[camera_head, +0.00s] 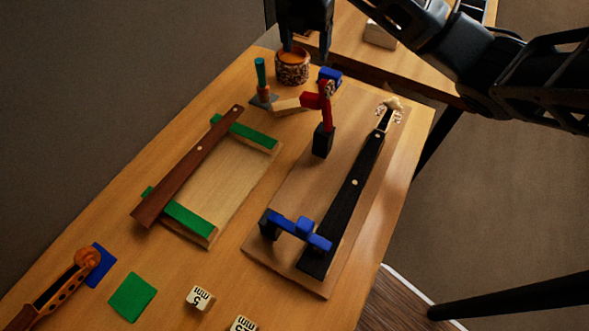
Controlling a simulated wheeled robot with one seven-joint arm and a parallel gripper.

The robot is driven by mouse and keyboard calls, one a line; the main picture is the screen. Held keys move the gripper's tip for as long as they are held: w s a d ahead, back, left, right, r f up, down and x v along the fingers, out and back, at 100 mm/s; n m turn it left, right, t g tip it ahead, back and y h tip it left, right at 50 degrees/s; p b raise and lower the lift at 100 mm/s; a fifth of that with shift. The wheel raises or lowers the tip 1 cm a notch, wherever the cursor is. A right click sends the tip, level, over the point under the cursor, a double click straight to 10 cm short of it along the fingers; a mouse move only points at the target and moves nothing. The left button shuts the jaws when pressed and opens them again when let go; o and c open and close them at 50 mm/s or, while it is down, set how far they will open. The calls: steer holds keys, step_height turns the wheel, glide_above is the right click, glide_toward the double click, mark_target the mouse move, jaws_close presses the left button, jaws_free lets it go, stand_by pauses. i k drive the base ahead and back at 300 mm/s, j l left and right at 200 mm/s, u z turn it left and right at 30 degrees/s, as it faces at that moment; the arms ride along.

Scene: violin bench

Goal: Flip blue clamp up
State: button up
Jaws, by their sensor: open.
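The blue clamp (304,227) is at the near end of the wooden board (282,258). Its arm lies down flat, reaching from a dark post at the left across to the black fingerboard (349,195). The red clamp (325,104) stands upright on a black base farther up the same board. My gripper (307,48) is at the top of the picture, by the round jar, far from the blue clamp. It is open with nothing seen between its fingers. The upper part of my gripper is cut off by the picture edge.
The patterned jar (292,70) and a blue block (330,76) stand at the back. A tray (230,190) with green strips and a brown bar (190,165) lies left. A violin scroll (87,258), green square (132,297) and marked blocks (200,298) are in front. My arm spans the upper right.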

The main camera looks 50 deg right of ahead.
mark_target(303, 229)
steer(key=u, duration=0.2)
steer(key=k+l, duration=1.1)
steer(key=k, duration=0.15)
